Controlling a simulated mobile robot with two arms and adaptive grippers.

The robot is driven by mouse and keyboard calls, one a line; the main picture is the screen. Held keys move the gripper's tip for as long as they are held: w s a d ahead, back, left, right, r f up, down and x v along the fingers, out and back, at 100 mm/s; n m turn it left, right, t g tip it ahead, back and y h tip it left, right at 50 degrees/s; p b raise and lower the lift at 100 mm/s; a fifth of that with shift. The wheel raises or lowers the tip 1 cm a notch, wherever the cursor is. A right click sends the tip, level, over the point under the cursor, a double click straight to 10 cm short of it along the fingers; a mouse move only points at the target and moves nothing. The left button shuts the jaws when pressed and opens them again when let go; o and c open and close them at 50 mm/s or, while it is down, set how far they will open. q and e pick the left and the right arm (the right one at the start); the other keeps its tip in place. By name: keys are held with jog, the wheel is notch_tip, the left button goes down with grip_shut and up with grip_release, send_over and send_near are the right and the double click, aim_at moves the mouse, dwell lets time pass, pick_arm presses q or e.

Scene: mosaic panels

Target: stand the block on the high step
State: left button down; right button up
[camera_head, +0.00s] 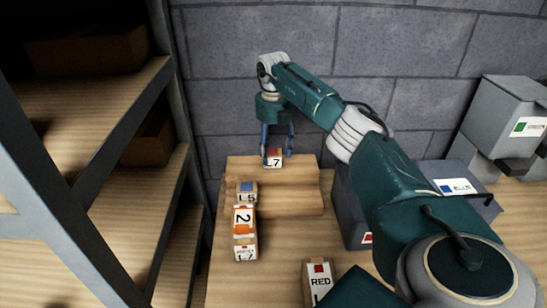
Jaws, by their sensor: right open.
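A small white block (274,161) marked L7, with a red patch, stands on the wooden step (305,174) at the back of the table. My right gripper (277,152) points down over it. Its two blue fingers are open, one on each side of the block. I cannot tell whether a finger touches it. The fingers partly cover the block's sides. My left gripper is not in view.
Left of centre stand a block marked L5 (247,196), an orange-and-white one marked 2 (243,220) and another label block (245,253). A block marked RED (318,277) is at the front. A grey bin (356,222) stands right; shelving (85,107) fills the left.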

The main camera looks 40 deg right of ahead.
aim_at(273, 152)
notch_tip(273, 152, up, 10)
jog(key=b, duration=0.1)
jog(key=shift+b, duration=0.4)
jog(key=shift+f, duration=0.2)
